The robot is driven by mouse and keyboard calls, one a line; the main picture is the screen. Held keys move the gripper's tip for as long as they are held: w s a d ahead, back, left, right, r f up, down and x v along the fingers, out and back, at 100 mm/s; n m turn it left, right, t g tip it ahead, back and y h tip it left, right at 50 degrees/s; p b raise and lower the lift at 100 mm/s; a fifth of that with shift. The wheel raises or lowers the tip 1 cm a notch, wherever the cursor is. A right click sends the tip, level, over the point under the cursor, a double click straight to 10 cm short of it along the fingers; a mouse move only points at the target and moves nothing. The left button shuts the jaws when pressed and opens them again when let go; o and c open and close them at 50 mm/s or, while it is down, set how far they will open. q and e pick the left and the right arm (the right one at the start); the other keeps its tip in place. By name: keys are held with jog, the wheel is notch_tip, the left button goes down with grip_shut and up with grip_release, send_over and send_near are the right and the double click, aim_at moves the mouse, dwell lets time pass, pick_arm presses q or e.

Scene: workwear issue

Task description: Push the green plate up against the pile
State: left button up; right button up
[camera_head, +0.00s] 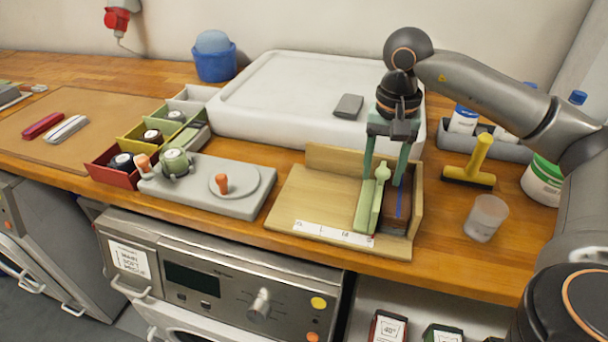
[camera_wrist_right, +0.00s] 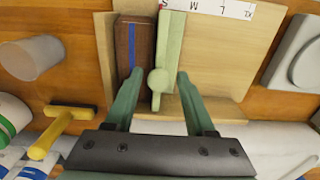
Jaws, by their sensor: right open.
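The pale green plate (camera_head: 366,207), with a round knob (camera_head: 382,173) on top, stands upright on a wooden board (camera_head: 303,201). The pile (camera_head: 398,212), dark brown with a blue stripe, lies to its right by the board's right wall. In the right wrist view the plate (camera_wrist_right: 171,45) and the pile (camera_wrist_right: 134,45) run side by side, very close; I cannot tell if they touch. My right gripper (camera_head: 384,178) is open and points down, its fingers on either side of the knob (camera_wrist_right: 158,80). My left gripper is not in view.
A lettered size strip (camera_head: 333,233) lies along the board's front edge. A translucent cup (camera_head: 486,217) and a yellow-handled tool (camera_head: 474,161) stand to the right. A big white tray (camera_head: 260,90) is behind. The board left of the plate is clear.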

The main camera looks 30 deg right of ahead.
notch_tip(320, 180, up, 4)
jog(key=p, duration=0.2)
jog(key=shift+p, duration=0.35)
jog(key=shift+r+p, duration=0.3)
jog(key=shift+r, duration=0.15)
jog(key=shift+r+p, duration=0.95)
jog(key=shift+r, duration=0.2)
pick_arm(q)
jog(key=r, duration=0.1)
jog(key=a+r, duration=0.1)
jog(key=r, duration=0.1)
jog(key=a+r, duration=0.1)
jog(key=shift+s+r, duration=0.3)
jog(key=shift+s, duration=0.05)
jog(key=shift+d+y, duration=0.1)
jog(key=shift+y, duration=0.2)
pick_arm(e)
jog(key=shift+s+f, duration=0.1)
jog(key=shift+s, duration=0.05)
